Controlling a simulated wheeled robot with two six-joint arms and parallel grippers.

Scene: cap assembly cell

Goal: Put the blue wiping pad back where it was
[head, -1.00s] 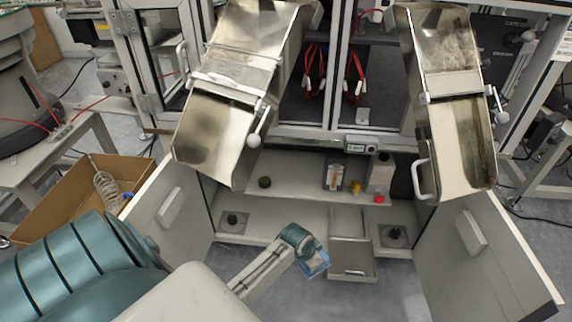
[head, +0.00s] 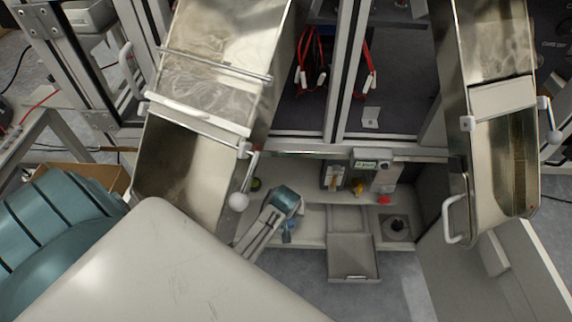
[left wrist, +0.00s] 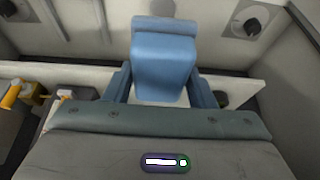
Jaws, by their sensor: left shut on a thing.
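The blue wiping pad (left wrist: 165,68) is between the blue fingers of my left gripper (left wrist: 163,90) in the left wrist view, with its face bent over toward the camera. My left gripper is shut on it. In the head view the gripper (head: 289,230) and a small bit of blue show inside the open lower cabinet, in front of the pale shelf (head: 318,212). I cannot tell whether the pad touches a surface. My right gripper is not in view.
A yellow-topped item (head: 359,187), a red cap (head: 384,199) and a small box (head: 333,176) stand on the shelf to the right. A metal tray (head: 352,246) juts out at the front. A steel chute (head: 185,160) hangs close at left; an open door (head: 490,270) stands right.

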